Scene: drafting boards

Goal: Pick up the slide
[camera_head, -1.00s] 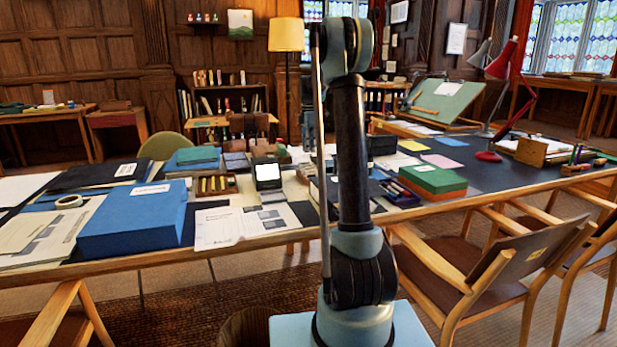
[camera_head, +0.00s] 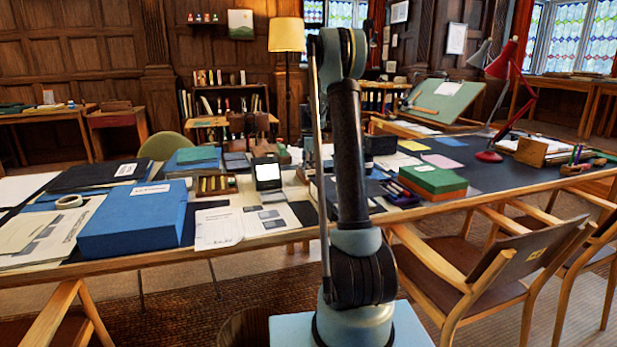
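I cannot make out with certainty which thing is the slide. A small dark-framed piece with a white face (camera_head: 267,172) stands near the middle of the table, left of my arm. A wooden tray with several small yellowish pieces (camera_head: 216,185) lies just left of it. My arm rises in front of the table and bends over at its top. My gripper does not show, so I cannot see what it holds. My arm hides part of the table behind it.
A blue box (camera_head: 133,220) and a tape roll (camera_head: 69,201) lie on the left of the table. Printed sheets (camera_head: 247,224) lie at the front edge. A green and orange box stack (camera_head: 432,181) and a red lamp (camera_head: 489,156) stand right. Wooden chairs (camera_head: 480,270) stand front right.

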